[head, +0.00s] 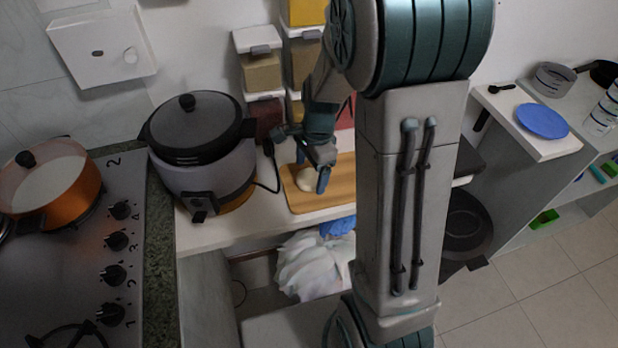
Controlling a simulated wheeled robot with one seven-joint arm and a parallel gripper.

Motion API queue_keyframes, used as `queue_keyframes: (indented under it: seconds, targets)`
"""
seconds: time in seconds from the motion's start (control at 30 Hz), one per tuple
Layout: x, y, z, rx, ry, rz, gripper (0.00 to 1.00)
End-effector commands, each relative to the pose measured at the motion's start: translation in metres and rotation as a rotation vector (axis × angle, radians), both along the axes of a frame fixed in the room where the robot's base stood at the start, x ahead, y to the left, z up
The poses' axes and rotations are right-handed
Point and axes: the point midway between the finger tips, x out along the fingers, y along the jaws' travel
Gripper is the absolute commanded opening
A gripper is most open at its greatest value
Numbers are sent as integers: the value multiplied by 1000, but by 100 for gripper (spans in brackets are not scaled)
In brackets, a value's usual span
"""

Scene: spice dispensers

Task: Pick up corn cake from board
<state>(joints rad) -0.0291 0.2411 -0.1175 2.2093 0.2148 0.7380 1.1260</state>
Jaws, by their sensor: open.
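The wooden board (298,203) lies on the white counter, to the right of the rice cooker. A small pale round piece, which looks like the corn cake (306,182), rests on the board. My gripper (316,184) is over the board, pointing down, with its fingers at the pale piece. One finger shows in front of the piece and covers part of it. The jaws are open. I cannot tell whether a finger touches the piece. My arm hides the right part of the board.
A grey rice cooker (203,150) with a black lid stands left of the board, its black cord between them. Spice dispensers (262,72) stand on the wall side behind the board. An orange pot (62,190) sits on the stove. A white bag (308,265) hangs below the counter edge.

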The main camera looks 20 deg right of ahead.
Motion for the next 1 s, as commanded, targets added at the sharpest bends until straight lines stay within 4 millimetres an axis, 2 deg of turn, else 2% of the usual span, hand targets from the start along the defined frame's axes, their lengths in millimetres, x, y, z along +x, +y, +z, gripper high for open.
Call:
queue_keyframes:
  seconds: [0.1, 0.33, 0.37, 0.53, 0.83, 1.0]
  targets:
    - [-1, 1, -11, 0, 2, 0, 82]
    - [-1, 1, -12, 0, 0, -1, 82]
    - [-1, 1, -12, 0, 0, -1, 79]
    - [0, 1, -12, 0, 0, -1, 32]
    - [0, 1, -11, 0, -1, 0, 32]
    - [0, 1, -3, 0, -3, 0, 32]
